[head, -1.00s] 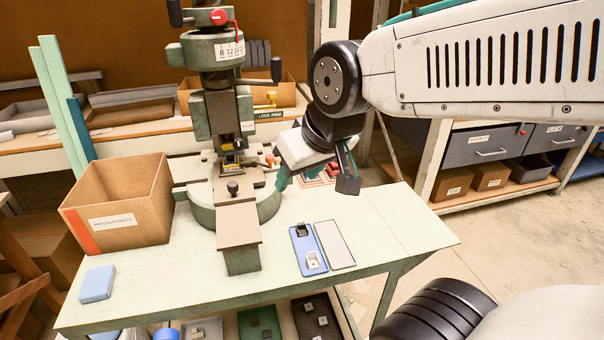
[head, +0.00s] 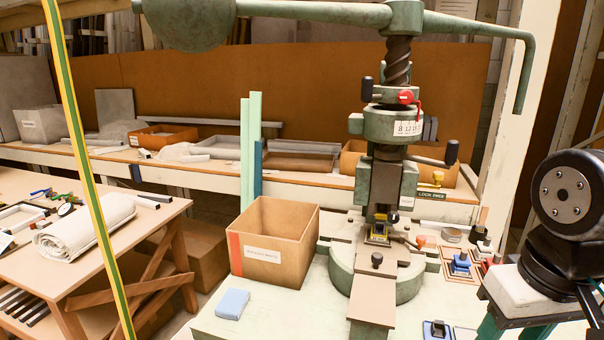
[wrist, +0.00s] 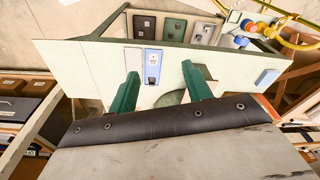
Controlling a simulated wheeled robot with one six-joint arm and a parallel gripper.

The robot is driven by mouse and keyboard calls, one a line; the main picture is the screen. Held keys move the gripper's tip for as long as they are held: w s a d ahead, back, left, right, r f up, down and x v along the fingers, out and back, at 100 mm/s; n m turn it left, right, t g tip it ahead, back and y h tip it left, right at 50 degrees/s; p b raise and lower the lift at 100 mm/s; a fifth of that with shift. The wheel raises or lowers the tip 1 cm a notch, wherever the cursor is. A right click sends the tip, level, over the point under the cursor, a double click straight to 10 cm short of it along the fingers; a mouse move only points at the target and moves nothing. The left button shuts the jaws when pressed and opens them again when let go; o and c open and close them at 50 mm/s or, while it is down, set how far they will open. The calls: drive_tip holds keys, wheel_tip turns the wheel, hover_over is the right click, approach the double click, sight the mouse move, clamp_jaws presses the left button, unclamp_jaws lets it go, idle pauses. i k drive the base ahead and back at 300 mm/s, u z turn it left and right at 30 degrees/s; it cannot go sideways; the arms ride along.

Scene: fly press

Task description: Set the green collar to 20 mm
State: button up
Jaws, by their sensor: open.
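The green collar (head: 392,123) sits around the threaded screw of the green fly press (head: 386,185). A white scale plate with numbers, among them 8 and 12, is on its front. My gripper (head: 513,328) is at the lower right in the head view, well below and to the right of the collar. Its green fingers are apart and empty in the wrist view (wrist: 160,70), pointing over the table. The collar does not show in the wrist view.
The press's long bar with a round weight (head: 190,20) spans above the collar. A cardboard box (head: 272,240) and blue block (head: 232,304) stand left of the press. Small fixtures (head: 460,264) are at its right. A yellow-green striped post (head: 88,200) stands at left.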

sight(370, 92)
drive_tip(key=z, duration=0.05)
drive_tip(key=k, duration=0.5)
drive_tip(key=u, duration=0.6)
drive_tip(key=i, duration=0.9)
drive_tip(key=z, duration=0.55)
